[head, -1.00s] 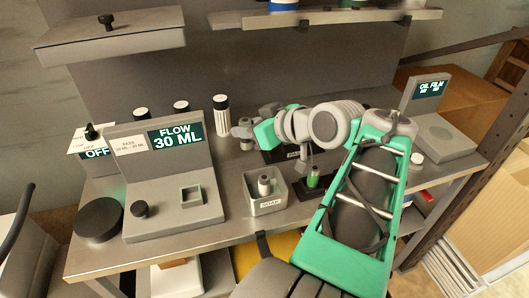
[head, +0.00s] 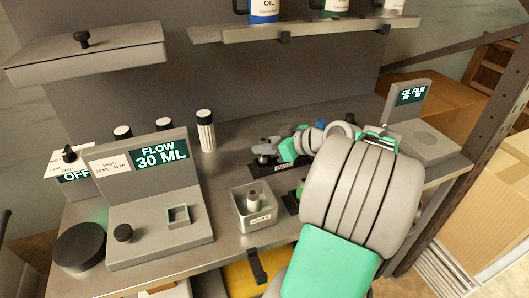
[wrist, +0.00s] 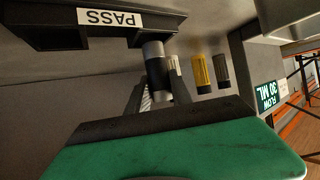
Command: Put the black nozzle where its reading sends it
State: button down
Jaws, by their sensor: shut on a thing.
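My gripper (head: 266,150) is over the left end of the black rack (head: 285,168) in the head view. The wrist view shows its fingers (wrist: 158,92) shut on the black nozzle (wrist: 158,73), which has a grey cylindrical end. The nozzle is close beside the rack with the PASS label (wrist: 110,18); I cannot tell whether they touch. The flow tester (head: 160,200) shows FLOW 30 ML (head: 162,153), and its square socket (head: 178,215) looks empty. A card (head: 115,165) on it reads PASS with a range around 20 to 30 ML, in small print.
The SOAK bin (head: 255,222) holds a grey-topped piece. A green piece (head: 300,187) stands right of it, partly behind my arm. The oil film tester (head: 425,140) is at the right. Bottles (head: 205,130) stand behind the flow tester. A black round disc (head: 80,246) is at the left.

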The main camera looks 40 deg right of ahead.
jog(key=shift+f, duration=1.3)
jog(key=c, duration=1.1)
grip_release()
jog(key=shift+c, duration=0.2)
jog(key=shift+r, duration=0.25)
jog(key=p+v, duration=0.1)
jog(key=v, duration=1.1)
